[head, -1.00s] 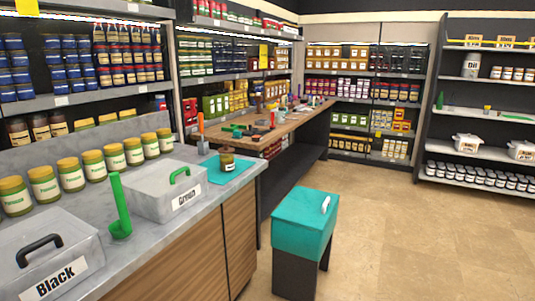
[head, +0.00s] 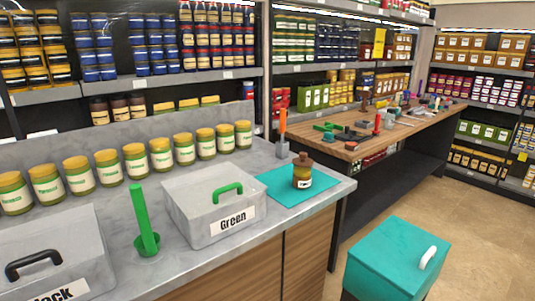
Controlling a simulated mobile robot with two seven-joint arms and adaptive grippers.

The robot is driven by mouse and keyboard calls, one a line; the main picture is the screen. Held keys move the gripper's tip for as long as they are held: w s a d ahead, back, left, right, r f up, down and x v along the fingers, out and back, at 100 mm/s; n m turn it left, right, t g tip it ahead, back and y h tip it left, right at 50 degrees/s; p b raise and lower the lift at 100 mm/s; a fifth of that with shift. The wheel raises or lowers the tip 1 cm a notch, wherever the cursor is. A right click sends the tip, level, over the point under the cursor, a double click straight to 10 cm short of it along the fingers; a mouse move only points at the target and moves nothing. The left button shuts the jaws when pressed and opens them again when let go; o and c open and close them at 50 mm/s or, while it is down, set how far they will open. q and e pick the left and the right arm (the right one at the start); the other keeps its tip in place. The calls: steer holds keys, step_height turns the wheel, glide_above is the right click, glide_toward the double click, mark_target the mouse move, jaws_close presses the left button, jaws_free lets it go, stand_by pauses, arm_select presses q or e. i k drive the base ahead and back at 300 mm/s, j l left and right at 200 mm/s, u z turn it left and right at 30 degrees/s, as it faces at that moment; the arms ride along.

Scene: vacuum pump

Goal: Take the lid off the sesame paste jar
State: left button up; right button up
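A small jar (head: 302,171) with a brown knobbed lid, an olive-brown body and a pale label stands upright on a teal mat (head: 276,196) at the right end of the grey counter. Its lid (head: 303,159) sits on top. The label is too small to read, so I cannot tell if this is the sesame paste jar. A row of green jars (head: 161,155) with yellow lids and white labels stands along the back of the counter; their lids are on. Neither of my grippers shows in the head view.
A grey box marked Green (head: 198,215) and a second lidded box (head: 75,245) stand on the counter (head: 125,208). A green ladle-like tool (head: 146,222) stands between them. An orange-handled tool (head: 282,128) stands behind the mat.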

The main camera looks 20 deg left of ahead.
mark_target(303, 162)
steer(key=i+l+u, duration=0.15)
steer(key=u, duration=0.2)
steer(key=i+l+u, duration=0.2)
steer(key=u, duration=0.15)
steer(key=i+l+u, duration=0.15)
steer(key=l+u, duration=0.15)
